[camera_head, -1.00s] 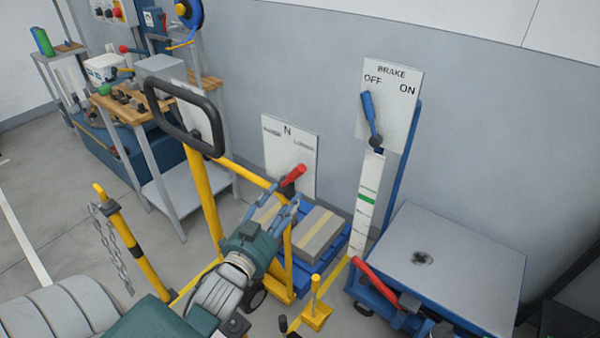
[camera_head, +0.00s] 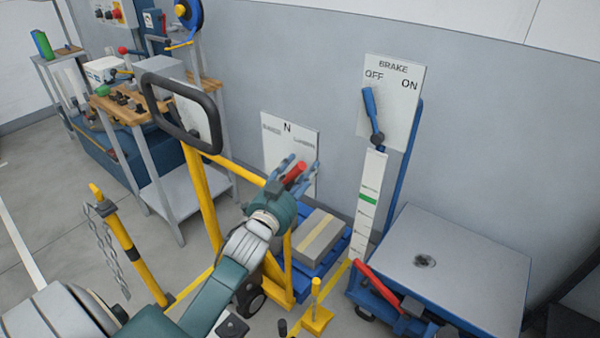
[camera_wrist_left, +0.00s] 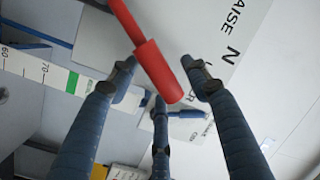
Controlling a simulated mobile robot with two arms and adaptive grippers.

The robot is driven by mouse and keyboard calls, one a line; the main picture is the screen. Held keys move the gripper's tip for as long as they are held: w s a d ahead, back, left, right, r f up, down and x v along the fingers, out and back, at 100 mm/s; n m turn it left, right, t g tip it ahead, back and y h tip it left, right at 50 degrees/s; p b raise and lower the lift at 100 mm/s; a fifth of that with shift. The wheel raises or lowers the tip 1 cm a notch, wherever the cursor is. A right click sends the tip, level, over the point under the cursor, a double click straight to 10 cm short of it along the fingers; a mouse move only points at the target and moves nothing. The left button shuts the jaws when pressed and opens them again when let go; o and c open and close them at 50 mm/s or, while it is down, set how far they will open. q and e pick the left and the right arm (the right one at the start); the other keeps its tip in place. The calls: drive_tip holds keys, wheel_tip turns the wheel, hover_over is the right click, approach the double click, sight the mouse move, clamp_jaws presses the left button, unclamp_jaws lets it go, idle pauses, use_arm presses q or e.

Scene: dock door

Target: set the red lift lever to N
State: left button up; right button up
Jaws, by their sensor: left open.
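The red lift lever (camera_head: 296,173) stands in front of a white plate (camera_head: 278,146) marked N at the top, with a small word on each side; the right one looks like LOWER. The lever's grip leans up and right, toward that side. My left gripper (camera_head: 291,168) is open, its blue fingers spread around the red grip. In the left wrist view, the red grip (camera_wrist_left: 158,72) lies between the tips of the open fingers (camera_wrist_left: 160,88); whether they touch it I cannot tell. The lever's base is hidden behind my gripper. My right gripper is not in view.
A yellow-framed cart with a black handle (camera_head: 147,95) stands left of the plate. A box (camera_head: 318,238) sits on a blue pallet below. The brake board (camera_head: 402,72) with its blue lever (camera_head: 370,110) and a grey lift table (camera_head: 440,265) are to the right.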

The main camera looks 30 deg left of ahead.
use_arm(q)
clamp_jaws()
drive_tip(key=shift+a+r+p, duration=0.15)
drive_tip(key=shift+r+p, duration=0.1)
drive_tip(key=shift+p, duration=0.2)
drive_tip(key=a+r+n+p, duration=0.1)
drive_tip(key=a+n+p, duration=0.1)
drive_tip(key=p, duration=0.1)
drive_tip(key=a+r+n+g+p, duration=0.1)
drive_tip(key=a+n+p, duration=0.1)
drive_tip(key=p, duration=0.2)
drive_tip(key=shift+w+r, duration=0.1)
drive_tip(key=shift+a+n+p, duration=0.45)
drive_tip(key=shift+n+p, duration=0.15)
drive_tip(key=shift+p, duration=0.2)
drive_tip(key=shift+w+a+n+g+h+p, duration=0.1)
drive_tip(key=shift+a+n+g+h+p, duration=0.25)
drive_tip(key=shift+a+n+p, duration=0.2)
